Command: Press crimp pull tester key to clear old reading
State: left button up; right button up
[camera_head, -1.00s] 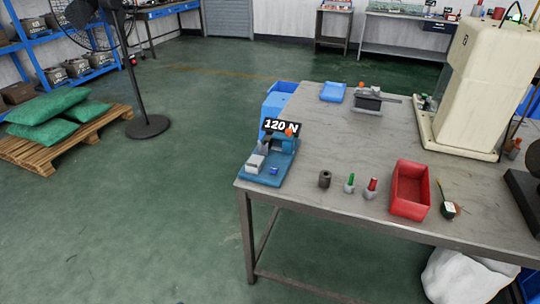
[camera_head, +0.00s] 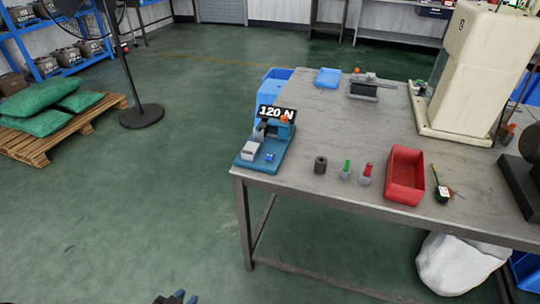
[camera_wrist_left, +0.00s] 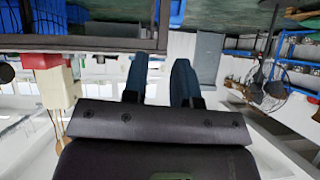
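The crimp pull tester (camera_head: 268,140) stands at the near left corner of the workbench in the head view. It is blue, with a black display (camera_head: 277,113) reading "120 N", a grey block and an orange knob. A small blue key (camera_head: 269,157) sits on its base plate. My left gripper (camera_head: 178,297) just enters at the bottom edge, over the floor, well below and left of the tester. In the left wrist view its two blue fingers (camera_wrist_left: 160,62) stand apart with nothing between them. My right gripper is not in view.
On the workbench (camera_head: 330,130), a dark cylinder (camera_head: 320,165), green-topped and red-topped pieces and a red bin (camera_head: 405,175) stand right of the tester. A cream machine (camera_head: 468,70) is behind. The floor left of the bench is clear up to a fan (camera_head: 142,115) and pallet.

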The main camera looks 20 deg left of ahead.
pick_arm(q)
grip_shut()
jog(key=shift+a, duration=0.1)
dwell(1.3)
